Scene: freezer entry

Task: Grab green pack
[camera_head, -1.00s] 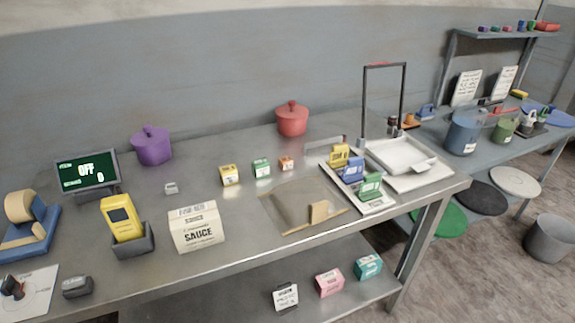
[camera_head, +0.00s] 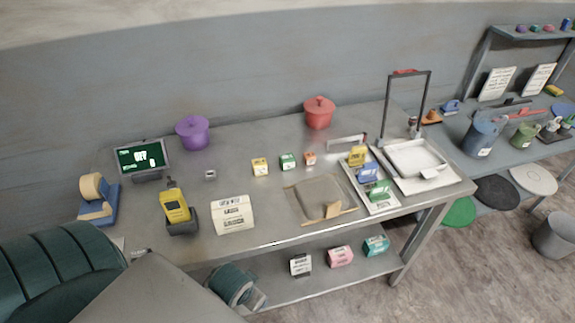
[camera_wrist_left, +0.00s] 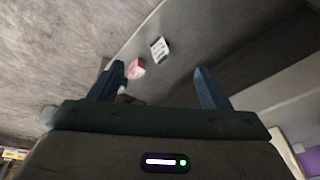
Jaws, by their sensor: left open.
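A small green-and-white pack (camera_head: 288,161) stands on the table between a yellow and an orange one. A green pack (camera_head: 381,189) sits at the near end of a white tray. A teal-green pack (camera_head: 376,245) lies on the lower shelf, right of a pink pack (camera_head: 340,256). My left gripper (camera_wrist_left: 159,67) is open and empty in the wrist view. Beyond its fingers are the pink pack (camera_wrist_left: 136,68) and a white-and-black pack (camera_wrist_left: 160,49); the teal pack is mostly hidden behind the left finger. My left arm enters the head view at lower left.
The steel table (camera_head: 275,222) carries a sauce box (camera_head: 233,215), a yellow device (camera_head: 175,207), a purple pot (camera_head: 193,133) and a red pot (camera_head: 319,113). The table edge overhangs the lower shelf (camera_head: 320,279). A table leg (camera_head: 412,246) stands right of the shelf packs.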

